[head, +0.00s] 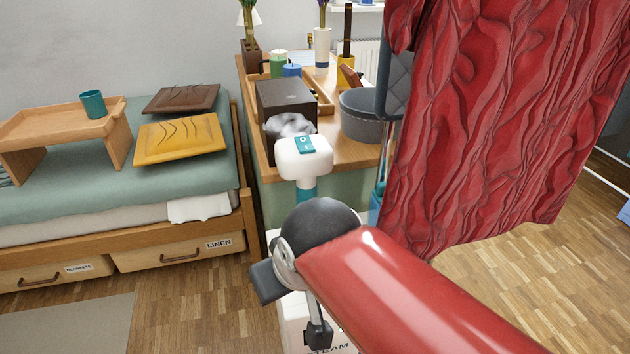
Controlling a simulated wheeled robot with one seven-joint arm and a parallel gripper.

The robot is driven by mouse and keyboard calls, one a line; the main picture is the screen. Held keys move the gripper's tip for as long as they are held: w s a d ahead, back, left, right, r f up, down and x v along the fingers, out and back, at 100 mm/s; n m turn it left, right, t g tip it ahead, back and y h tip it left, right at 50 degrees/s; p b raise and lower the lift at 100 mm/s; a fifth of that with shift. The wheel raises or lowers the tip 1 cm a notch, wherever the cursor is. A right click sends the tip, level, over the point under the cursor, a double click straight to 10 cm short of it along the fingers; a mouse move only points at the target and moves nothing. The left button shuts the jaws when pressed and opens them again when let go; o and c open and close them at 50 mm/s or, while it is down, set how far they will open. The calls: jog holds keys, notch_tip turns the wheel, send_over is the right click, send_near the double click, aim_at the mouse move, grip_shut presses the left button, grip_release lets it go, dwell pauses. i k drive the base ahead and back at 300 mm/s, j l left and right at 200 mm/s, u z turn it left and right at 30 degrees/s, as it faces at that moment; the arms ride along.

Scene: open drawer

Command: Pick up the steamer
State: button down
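The steamer head (303,158) is white with a teal panel on top and a teal neck below it. It stands upright in front of the wooden-topped cabinet, and its lower part is hidden behind my arm. A white box (293,318) with lettering ending in "TEAM" shows at the bottom, partly covered by my gripper. My gripper (293,308) is below and in front of the steamer head, apart from it. Dark gripper parts show beside my wrist, but its fingertips and their spacing are not clear.
A red crumpled garment (500,120) hangs at the right. The cabinet top (350,152) bears a dark box (285,98), a grey basket (362,115) and a grey crumpled item (290,126). A bed (60,190) with a tray table (60,125) stands left. Floor shows at lower left and right.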

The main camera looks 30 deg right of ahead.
aim_at(304, 168)
jog(key=k+l+z, duration=0.1)
jog(key=z, duration=0.35)
jog(key=k+l+z, duration=0.15)
jog(key=z, duration=0.25)
jog(key=l+z, duration=0.15)
jog(key=z, duration=0.55)
jog(key=u, duration=1.3)
jog(key=k+u, duration=0.3)
jog(key=k, duration=0.55)
jog(key=i+l, duration=0.4)
